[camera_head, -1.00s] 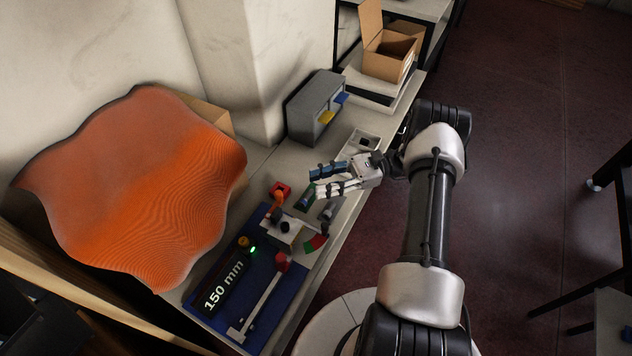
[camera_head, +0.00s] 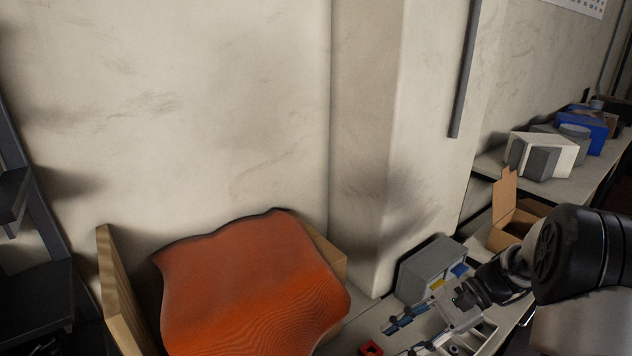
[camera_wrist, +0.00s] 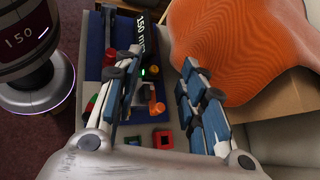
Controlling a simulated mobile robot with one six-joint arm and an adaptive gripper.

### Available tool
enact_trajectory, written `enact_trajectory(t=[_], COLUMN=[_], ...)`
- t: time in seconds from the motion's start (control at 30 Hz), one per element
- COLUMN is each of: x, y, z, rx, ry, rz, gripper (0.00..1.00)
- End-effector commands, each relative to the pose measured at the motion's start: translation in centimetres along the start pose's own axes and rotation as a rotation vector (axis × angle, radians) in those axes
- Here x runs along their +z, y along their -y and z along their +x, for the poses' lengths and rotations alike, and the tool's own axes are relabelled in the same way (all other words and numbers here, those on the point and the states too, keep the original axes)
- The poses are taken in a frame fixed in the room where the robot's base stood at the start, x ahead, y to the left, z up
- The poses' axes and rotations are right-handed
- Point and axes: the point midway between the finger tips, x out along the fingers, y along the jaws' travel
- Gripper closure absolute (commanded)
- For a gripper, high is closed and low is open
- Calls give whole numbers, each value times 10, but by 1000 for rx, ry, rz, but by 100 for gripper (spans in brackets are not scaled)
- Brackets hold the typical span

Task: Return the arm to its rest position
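My gripper (camera_head: 411,335) is at the lower right of the head view, above the workbench and in front of the grey drawer unit. In the wrist view my gripper (camera_wrist: 158,75) shows two blue-padded fingers spread apart with nothing between them. Beyond the fingers lies the blue board (camera_wrist: 95,52) with the black "150 mm" block (camera_wrist: 147,38), a small green light and an orange piece (camera_wrist: 157,106). The fingers hide parts of the board. My arm comes in from the right edge of the head view.
The grey drawer unit (camera_head: 428,268) stands by the wall pillar (camera_head: 365,150). An open cardboard box (camera_head: 510,222) is behind my arm. A red square piece (camera_head: 371,348) lies at the bottom edge.

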Motion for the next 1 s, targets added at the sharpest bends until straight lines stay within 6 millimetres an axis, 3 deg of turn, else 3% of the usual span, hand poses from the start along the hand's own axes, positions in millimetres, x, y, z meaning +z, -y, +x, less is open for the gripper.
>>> enact_trajectory(t=[0.03,0.2,0.5,0.73,1.0], x=[21,73,141,169,178], y=[-2,-20,-69,-108,-132], z=[0,3,3,-1,-5], rx=[41,173,372,492,563], ry=[-60,-255,-595,-847,-1037], rz=[-56,-243,-609,-907,-1135], gripper=[62,62,62,62,62])
